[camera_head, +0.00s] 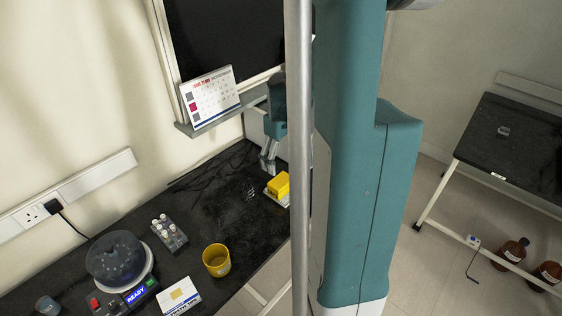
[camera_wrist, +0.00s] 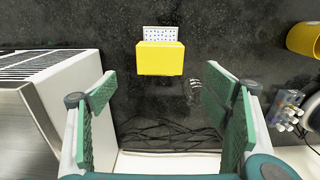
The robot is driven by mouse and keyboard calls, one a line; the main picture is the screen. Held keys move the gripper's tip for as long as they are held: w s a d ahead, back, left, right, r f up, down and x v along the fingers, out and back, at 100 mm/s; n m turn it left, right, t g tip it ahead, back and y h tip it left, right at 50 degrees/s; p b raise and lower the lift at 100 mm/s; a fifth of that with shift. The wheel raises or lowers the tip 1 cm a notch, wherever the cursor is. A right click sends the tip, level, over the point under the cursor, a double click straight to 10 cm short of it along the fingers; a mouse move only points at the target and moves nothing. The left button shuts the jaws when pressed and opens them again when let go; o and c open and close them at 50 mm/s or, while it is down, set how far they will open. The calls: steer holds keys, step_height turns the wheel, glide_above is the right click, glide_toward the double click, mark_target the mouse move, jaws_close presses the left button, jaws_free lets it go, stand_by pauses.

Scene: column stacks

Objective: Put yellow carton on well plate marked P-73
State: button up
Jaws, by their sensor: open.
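The yellow carton (camera_head: 279,184) is on the black bench near its right end. It also shows in the wrist view (camera_wrist: 160,58). A white well plate (camera_wrist: 160,33) with rows of dark wells shows along the carton's far side there, and its pale edge shows below the carton in the head view (camera_head: 270,198). The carton appears to rest on the plate, covering part of it. No P-73 marking is readable. My gripper (camera_wrist: 158,90) is open and empty, its fingers spread wide and apart from the carton. In the head view my gripper (camera_head: 267,164) hangs just behind the carton.
A pale vented appliance (camera_wrist: 75,90) stands close left in the wrist view. A yellow cup (camera_head: 216,260), vial rack (camera_head: 169,234), round device (camera_head: 118,262) and box (camera_head: 178,297) occupy the left bench. A faint clear object (camera_wrist: 191,90) stands near the right finger.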

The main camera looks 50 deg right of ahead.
stand_by(0.8)
steer(key=w+a+r+t, duration=0.2)
steer(key=a+r, duration=0.6)
steer(key=a, duration=0.4)
steer(key=s+a+r+t, duration=0.1)
steer(key=s+a+r, duration=0.1)
steer(key=a, duration=0.7)
steer(key=s+a+r+t, duration=0.2)
steer(key=s+a+r, duration=0.1)
steer(key=a, duration=0.6)
steer(key=s+a+r+t, duration=0.2)
steer(key=s+a, duration=0.3)
steer(key=a, duration=0.5)
steer(key=shift+r, duration=0.45)
